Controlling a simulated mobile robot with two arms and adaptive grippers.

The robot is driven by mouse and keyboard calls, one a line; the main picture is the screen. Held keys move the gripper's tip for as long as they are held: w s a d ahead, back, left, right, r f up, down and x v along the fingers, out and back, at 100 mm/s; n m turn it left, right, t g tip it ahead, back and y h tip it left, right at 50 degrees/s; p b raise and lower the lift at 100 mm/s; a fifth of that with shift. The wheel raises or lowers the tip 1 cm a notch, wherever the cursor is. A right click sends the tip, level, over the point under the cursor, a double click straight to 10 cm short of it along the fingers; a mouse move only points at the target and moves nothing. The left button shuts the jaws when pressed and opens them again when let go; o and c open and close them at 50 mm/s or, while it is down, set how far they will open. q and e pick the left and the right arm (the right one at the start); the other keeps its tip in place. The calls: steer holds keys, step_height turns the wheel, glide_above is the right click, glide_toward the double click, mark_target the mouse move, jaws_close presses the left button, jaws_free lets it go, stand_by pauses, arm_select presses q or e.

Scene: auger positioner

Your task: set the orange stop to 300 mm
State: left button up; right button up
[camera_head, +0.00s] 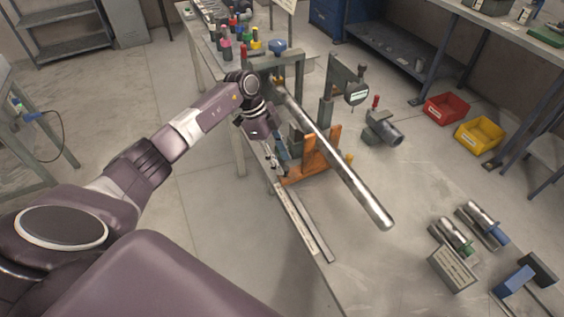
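The orange stop (322,148) is an upright orange bracket on a flat orange foot. It stands on the bench near the far end of a pale scale rail (296,216). A long shiny metal tube (352,182) passes over it and slants toward the lower right. My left gripper (275,163) points down just left of the stop, close to its foot. Its fingers are small and dark, and I cannot tell whether they touch the stop or are parted. The scale's markings are too small to read. My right gripper is not in view.
A grey frame (303,72) stands behind the tube, and a gauge with a display (357,93) is to its right. A motor-like clamp (383,130), a red bin (446,108) and a yellow bin (480,135) lie further right. A small sign (453,270) is at lower right.

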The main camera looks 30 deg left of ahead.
arm_select(q)
steer(key=w+v, duration=0.1)
steer(key=v, duration=0.9)
steer(key=shift+s+a+r, duration=0.2)
steer(key=shift+s+a, duration=0.05)
steer(key=shift+s, duration=0.2)
